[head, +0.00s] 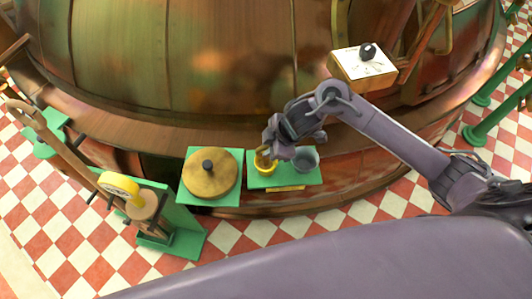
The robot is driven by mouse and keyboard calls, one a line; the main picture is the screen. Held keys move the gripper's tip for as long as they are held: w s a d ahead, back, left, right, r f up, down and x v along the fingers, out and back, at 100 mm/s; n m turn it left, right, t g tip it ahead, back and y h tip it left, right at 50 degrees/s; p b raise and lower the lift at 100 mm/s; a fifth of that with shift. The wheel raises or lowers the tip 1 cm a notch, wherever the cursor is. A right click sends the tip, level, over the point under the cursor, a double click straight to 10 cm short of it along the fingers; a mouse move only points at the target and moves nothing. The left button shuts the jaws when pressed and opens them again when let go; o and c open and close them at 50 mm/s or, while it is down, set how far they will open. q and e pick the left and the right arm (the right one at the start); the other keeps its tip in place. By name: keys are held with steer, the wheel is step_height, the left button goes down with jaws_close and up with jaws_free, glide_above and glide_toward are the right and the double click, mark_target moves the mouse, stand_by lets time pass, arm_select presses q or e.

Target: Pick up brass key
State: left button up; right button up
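My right gripper (270,153) points down and left over a small yellow cup (264,168) on a green shelf (257,183). A small brownish-gold piece (261,157) shows at the cup's mouth, beside the fingertips. It may be the brass key, but it is too small and too covered to tell. The fingers hide part of the cup, and I cannot tell whether they are open or shut. A grey cup (306,160) stands on the same shelf, just right of the gripper. My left gripper is not in view.
A round brass lid with a black knob (209,180) lies on a green plate to the left. The big copper kettle (220,60) fills the back.

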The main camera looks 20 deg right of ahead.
jaws_close()
steer(key=shift+r, duration=0.15)
